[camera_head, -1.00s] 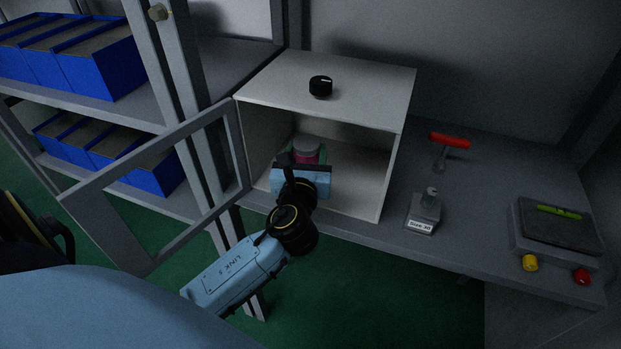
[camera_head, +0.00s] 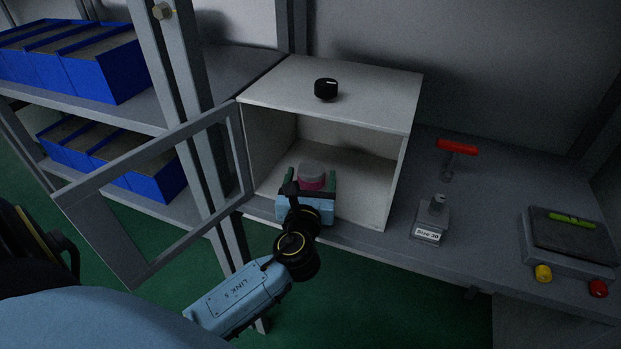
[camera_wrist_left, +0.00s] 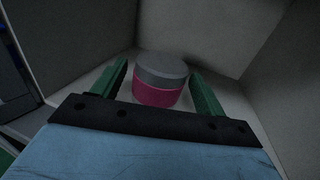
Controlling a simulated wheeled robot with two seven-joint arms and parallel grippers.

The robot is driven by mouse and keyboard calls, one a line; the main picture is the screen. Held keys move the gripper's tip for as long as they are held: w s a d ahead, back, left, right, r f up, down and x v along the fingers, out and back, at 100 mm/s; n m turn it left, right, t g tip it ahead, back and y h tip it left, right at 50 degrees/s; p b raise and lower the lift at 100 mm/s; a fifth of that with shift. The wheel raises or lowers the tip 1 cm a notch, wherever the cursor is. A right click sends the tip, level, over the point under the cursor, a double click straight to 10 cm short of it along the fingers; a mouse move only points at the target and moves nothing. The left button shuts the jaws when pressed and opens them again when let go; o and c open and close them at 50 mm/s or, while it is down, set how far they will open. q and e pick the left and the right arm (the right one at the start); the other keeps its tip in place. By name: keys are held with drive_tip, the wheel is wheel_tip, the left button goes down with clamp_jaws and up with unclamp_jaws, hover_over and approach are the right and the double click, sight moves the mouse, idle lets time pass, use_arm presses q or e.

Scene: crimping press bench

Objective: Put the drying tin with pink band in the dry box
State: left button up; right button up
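The drying tin with pink band (camera_head: 311,177) has a grey lid and stands upright inside the dry box (camera_head: 345,85), near its open front. The dry box is a white box with a black knob on top, and its framed door (camera_head: 148,262) is swung open to the left. My left gripper (camera_head: 311,181) reaches in through the opening. In the left wrist view, its green fingers (camera_wrist_left: 159,80) are open on either side of the tin (camera_wrist_left: 160,82), with a visible gap at the left. The tin appears to rest on the box floor. My right gripper is not in view.
To the right on the bench are a red-handled tool (camera_head: 457,147), a small block labelled "Size 20" (camera_head: 431,218) and a grey device (camera_head: 562,240) with yellow and red knobs. Blue bins (camera_head: 110,70) fill the left shelves. The box floor right of the tin is clear.

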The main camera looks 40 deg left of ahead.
use_arm(q)
drive_tip(key=shift+r, duration=0.2)
drive_tip(key=v, duration=1.2)
drive_tip(key=shift+p, duration=0.3)
drive_tip(key=shift+f, duration=0.1)
